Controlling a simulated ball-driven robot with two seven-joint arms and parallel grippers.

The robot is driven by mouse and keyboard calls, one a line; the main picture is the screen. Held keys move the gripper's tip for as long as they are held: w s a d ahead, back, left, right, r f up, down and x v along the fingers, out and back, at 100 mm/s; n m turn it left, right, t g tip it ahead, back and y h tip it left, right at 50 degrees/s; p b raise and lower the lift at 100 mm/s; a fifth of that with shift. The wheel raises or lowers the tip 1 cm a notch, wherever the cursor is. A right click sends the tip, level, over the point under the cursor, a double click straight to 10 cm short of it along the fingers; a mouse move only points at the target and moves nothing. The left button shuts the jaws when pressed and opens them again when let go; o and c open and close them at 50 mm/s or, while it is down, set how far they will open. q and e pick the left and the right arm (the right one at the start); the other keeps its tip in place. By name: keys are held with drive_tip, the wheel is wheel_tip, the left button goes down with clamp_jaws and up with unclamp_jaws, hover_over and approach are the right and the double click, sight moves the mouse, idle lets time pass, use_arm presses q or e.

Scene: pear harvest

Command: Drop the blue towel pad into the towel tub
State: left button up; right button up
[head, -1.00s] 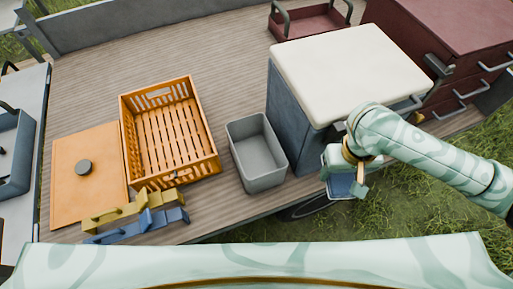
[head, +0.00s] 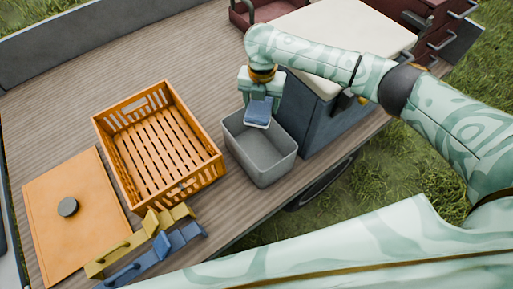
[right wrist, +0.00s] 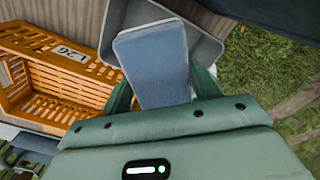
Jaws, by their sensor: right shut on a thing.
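The blue towel pad (head: 258,112) is held in my right gripper (head: 260,98), which is shut on it. In the right wrist view the pad (right wrist: 154,62) stands out between the fingers. The towel tub (head: 262,168) is a grey open box on the wooden deck, and the pad hangs over its far part. The tub's rim (right wrist: 208,48) shows behind the pad in the right wrist view. The part of the tub floor that I see is bare; the rest is hidden. My left gripper is not in view.
An orange slatted crate (head: 160,150) stands left of the tub. A dark cabinet with a cream top (head: 340,40) stands close on its right. An orange lid (head: 75,220), a yellow tool (head: 125,250) and a blue tool (head: 150,262) lie at the lower left.

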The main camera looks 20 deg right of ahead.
drive_tip(key=shift+w+f+n, duration=0.1)
drive_tip(key=shift+w+n, duration=0.2)
drive_tip(key=shift+n, duration=0.2)
drive_tip(key=shift+f+b, duration=0.2)
drive_tip(key=shift+b, duration=0.15)
use_arm(q)
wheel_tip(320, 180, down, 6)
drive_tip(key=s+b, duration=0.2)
drive_tip(key=b, duration=0.3)
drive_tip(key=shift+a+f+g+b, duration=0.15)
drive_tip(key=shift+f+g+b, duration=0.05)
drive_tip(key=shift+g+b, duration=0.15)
use_arm(e)
wheel_tip(320, 180, down, 5)
drive_tip(key=shift+f, duration=0.2)
drive_tip(key=o, duration=1.1)
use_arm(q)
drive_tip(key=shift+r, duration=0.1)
use_arm(e)
drive_tip(key=shift+r, duration=0.15)
wheel_tip(320, 180, up, 16)
drive_tip(key=p, duration=0.7)
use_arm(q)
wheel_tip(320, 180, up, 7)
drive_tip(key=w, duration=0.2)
